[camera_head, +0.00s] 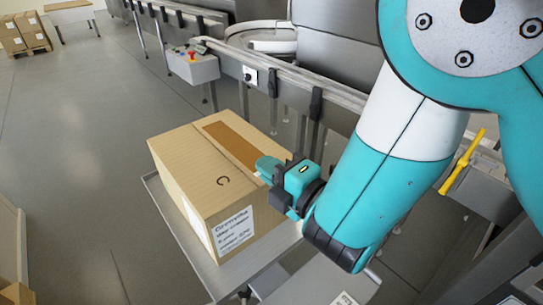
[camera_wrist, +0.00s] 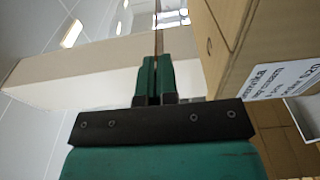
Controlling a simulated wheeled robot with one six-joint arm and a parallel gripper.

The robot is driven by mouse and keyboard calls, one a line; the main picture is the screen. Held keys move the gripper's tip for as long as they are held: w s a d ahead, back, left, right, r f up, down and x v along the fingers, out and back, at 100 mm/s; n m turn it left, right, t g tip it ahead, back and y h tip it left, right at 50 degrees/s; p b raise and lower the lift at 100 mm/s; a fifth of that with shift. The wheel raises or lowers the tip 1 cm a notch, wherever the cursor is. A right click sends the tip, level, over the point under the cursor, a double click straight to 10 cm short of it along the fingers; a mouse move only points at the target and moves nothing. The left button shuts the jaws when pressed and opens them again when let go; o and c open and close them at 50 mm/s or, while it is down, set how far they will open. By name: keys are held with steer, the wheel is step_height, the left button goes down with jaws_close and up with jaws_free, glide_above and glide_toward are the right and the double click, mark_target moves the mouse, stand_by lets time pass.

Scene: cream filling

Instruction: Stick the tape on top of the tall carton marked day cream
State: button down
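The tall carton (camera_head: 182,148) marked day cream stands upright, its white label (camera_head: 233,229) on the front face. In the wrist view the carton (camera_wrist: 255,38) is at the right, its label (camera_wrist: 287,79) partly cut off. The brown tape (camera_head: 231,146) shows as a flat strip over the carton's top in the head view. In the wrist view the tape (camera_wrist: 157,35) is a thin edge-on line running out from between the fingers, apart from the carton's top face. My gripper (camera_head: 268,166) is shut on the tape's near end, above the carton's right side.
The carton stands on a grey metal table (camera_head: 155,187) with its rim showing at left. A conveyor (camera_head: 290,82) with rails runs behind, with a control box (camera_head: 193,67). Other cartons (camera_head: 22,34) sit far at the upper left.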

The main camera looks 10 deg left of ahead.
step_height(320, 180, down, 6)
steer(key=b, duration=0.6)
steer(key=shift+f, duration=0.2)
steer(key=shift+d, duration=0.1)
steer(key=c, duration=1.3)
jaws_free()
